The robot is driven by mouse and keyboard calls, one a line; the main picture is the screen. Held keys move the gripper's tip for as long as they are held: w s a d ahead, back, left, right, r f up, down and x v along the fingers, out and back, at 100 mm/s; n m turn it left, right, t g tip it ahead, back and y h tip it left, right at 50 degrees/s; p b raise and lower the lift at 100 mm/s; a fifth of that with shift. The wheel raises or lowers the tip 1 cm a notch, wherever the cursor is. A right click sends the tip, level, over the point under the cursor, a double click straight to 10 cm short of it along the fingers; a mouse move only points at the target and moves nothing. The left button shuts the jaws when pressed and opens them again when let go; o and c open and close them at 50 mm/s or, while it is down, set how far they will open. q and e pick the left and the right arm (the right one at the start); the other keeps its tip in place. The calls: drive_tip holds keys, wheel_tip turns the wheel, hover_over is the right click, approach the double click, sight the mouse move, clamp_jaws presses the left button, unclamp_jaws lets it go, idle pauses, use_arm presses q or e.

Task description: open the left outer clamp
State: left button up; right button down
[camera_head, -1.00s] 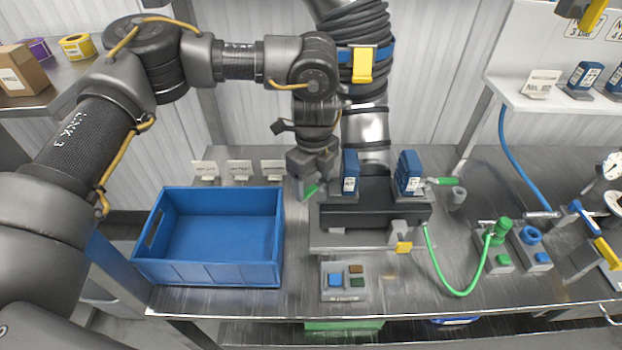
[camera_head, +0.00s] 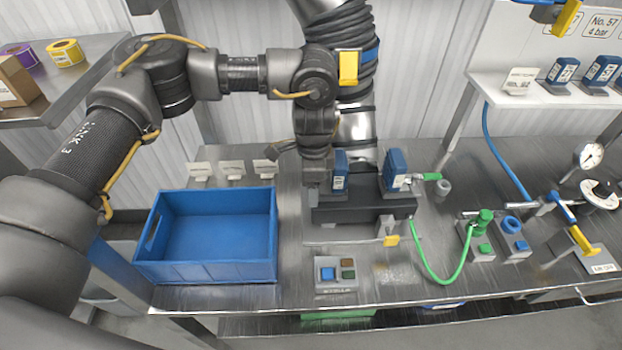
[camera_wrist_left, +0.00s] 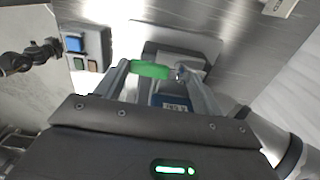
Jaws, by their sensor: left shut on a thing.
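The dark fixture (camera_head: 360,210) stands on the steel bench under the ribbed tube, with a blue labelled block at its left (camera_head: 340,178) and another at its right (camera_head: 395,172). The left outer clamp's green handle (camera_wrist_left: 150,69) lies between my left fingers in the left wrist view. My left gripper (camera_wrist_left: 153,72) is shut on it. In the head view my left gripper (camera_head: 317,182) is low at the fixture's left end and hides that handle. Another clamp with a green handle (camera_head: 432,176) is at the fixture's right end. My right gripper is not in view.
A blue crate (camera_head: 205,271) stands to the left, with white label cards behind it. A button box (camera_head: 336,287) sits in front of the fixture. A green hose (camera_head: 445,284) loops at the right, near the valves. A yellow-tipped lever (camera_head: 391,240) is at the fixture's front.

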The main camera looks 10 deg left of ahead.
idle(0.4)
use_arm(q)
drive_tip(key=shift+r, duration=0.1)
drive_tip(key=o, duration=1)
wheel_tip(320, 180, up, 11)
drive_tip(key=shift+f+b, duration=0.15)
drive_tip(key=shift+b, duration=0.95)
